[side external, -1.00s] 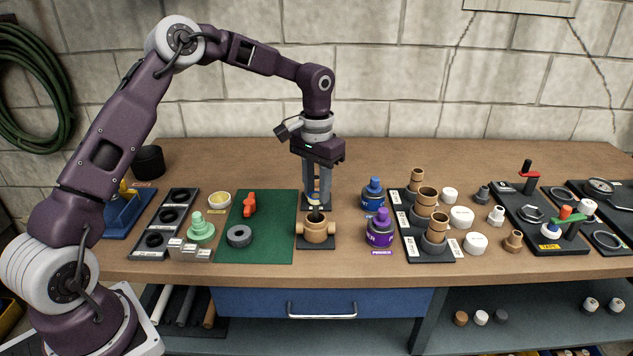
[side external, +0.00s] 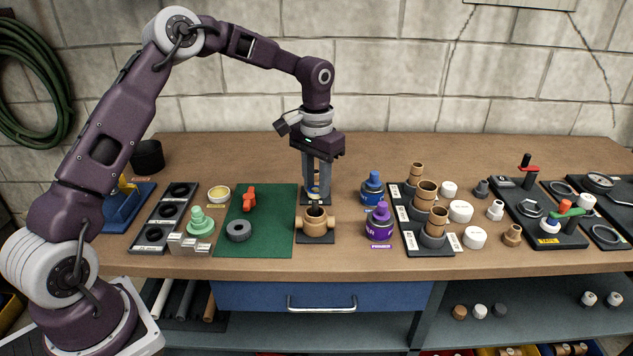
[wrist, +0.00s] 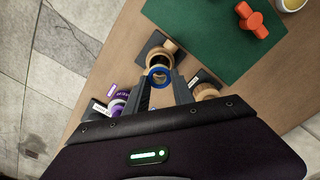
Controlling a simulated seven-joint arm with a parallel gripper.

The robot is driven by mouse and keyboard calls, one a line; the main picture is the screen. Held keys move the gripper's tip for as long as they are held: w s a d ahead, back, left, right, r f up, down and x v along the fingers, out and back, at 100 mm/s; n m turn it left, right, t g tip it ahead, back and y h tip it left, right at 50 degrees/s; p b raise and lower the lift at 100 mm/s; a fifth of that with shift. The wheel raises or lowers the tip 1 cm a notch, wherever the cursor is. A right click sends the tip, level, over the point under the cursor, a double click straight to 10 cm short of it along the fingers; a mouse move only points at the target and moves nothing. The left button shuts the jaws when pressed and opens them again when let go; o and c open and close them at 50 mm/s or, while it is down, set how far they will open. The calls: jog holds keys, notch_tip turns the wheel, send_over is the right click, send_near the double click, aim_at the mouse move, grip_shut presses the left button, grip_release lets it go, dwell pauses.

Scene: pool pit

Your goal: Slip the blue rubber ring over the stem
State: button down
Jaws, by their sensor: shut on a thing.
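The blue rubber ring (wrist: 151,76) is held between the fingertips of my gripper (wrist: 160,78). In the side view, my gripper (side external: 315,193) points down just behind the tan valve body, and the ring is too small there to make out clearly. The valve body (side external: 316,225) stands on a black plate with its round opening facing up. In the wrist view the valve body (wrist: 158,52) shows just beyond the ring. Tan shows through the ring's hole. I cannot tell whether the ring is around the stem or above it; the fingers hide much of that spot.
A green mat (side external: 266,228) with an orange handle (side external: 249,199) and a grey ring (side external: 238,231) lies left. A blue can (side external: 372,188), a purple can (side external: 379,224) and a rack of tan fittings (side external: 426,196) stand close on the right. Bare bench lies behind.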

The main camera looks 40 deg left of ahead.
aim_at(316, 200)
jog(key=shift+f, duration=0.1)
dwell(0.3)
jog(key=shift+f, duration=0.5)
jog(key=shift+f, duration=0.8)
jog(key=shift+f, duration=0.4)
dwell(0.3)
jog(key=shift+f, duration=0.4)
jog(key=shift+f, duration=0.2)
jog(key=shift+f, duration=0.15)
dwell(0.4)
dwell(0.4)
